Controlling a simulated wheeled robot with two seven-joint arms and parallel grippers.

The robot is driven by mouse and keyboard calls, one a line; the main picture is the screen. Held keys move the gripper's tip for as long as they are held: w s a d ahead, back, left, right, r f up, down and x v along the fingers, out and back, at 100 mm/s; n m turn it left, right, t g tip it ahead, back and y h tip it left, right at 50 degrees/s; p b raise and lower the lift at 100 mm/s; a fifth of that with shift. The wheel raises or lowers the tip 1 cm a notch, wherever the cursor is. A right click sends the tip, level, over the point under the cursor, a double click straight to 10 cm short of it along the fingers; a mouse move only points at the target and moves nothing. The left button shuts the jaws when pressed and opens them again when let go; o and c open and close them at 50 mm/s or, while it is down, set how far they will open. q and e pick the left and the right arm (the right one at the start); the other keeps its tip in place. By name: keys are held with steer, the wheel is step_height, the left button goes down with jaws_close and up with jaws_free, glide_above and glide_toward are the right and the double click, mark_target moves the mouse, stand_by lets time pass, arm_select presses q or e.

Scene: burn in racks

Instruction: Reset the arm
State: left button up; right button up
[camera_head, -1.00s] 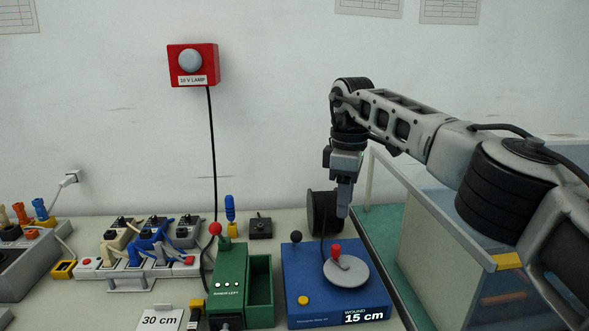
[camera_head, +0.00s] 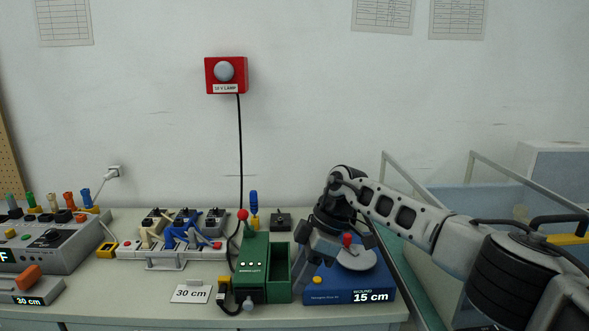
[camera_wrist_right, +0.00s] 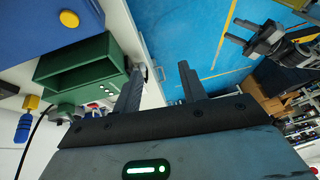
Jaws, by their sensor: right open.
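My right arm comes in from the right in the head view. Its right gripper (camera_head: 320,264) points down in front of the blue winding box (camera_head: 330,291) marked 15 cm, near the green box (camera_head: 254,273). In the right wrist view the right gripper (camera_wrist_right: 160,80) is open, with nothing between its two fingers. The green box (camera_wrist_right: 80,62) lies left of the fingers there and the blue box (camera_wrist_right: 40,25) is at top left. My left gripper does not show in the head view; a dark jaw-like part (camera_wrist_right: 262,40) at top right of the wrist view may be it.
A power strip (camera_head: 170,253) with plugs and a grey console (camera_head: 45,250) stand to the left. A red lamp (camera_head: 226,75) hangs on the wall. A glass-sided bin (camera_head: 430,205) is on the right.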

steer(key=s+a+f+t+y, duration=0.2)
steer(key=s+a+f+y, duration=0.1)
steer(key=s+a+y, duration=1.15)
steer(key=d+f+m+t+h, duration=0.5)
steer(key=d+m+t+h, duration=0.1)
steer(key=d+m+t, duration=0.15)
steer(key=d+f+m+t+h, duration=0.4)
steer(key=d+m+t+h, duration=0.1)
steer(key=d+m+t, duration=0.25)
arm_select(q)
steer(key=shift+s+f, duration=0.25)
steer(key=shift+s, duration=0.05)
arm_select(e)
steer(key=s+d+f+g+h, duration=0.5)
steer(key=s+d+f, duration=0.4)
steer(key=s+d, duration=0.3)
steer(key=shift+s+d+f+m, duration=0.15)
steer(key=shift+s+d+m, duration=0.25)
steer(key=shift+s, duration=0.3)
